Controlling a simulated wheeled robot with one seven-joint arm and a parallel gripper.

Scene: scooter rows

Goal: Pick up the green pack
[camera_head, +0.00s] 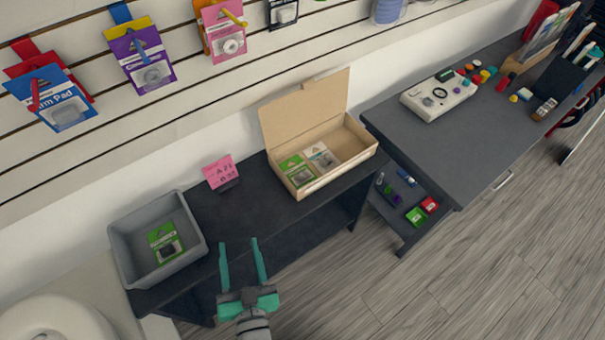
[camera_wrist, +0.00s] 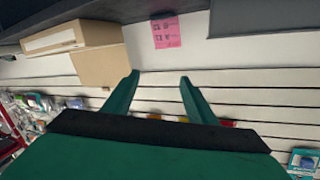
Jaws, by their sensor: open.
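A green pack (camera_head: 165,243) lies inside the grey bin (camera_head: 121,262) at the left end of the dark shelf table. Another green pack (camera_head: 296,171) lies in the open cardboard box (camera_head: 352,170), beside a whitish pack (camera_head: 321,157). My gripper (camera_head: 240,242) is open and empty, with teal fingers, in front of the table's front edge, right of the grey bin and below the box. In the wrist view, the fingers (camera_wrist: 160,80) point toward the slatted wall, with the box (camera_wrist: 100,66) appearing at upper left. No green pack can be made out in the wrist view.
A pink note sign (camera_head: 218,172) stands on the dark table (camera_head: 245,211) between bin and box. Packs hang on the slatted wall (camera_head: 185,100). A grey desk (camera_head: 420,135) with a white device (camera_head: 437,97) stands at right. The wooden floor (camera_head: 430,280) is open at lower right.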

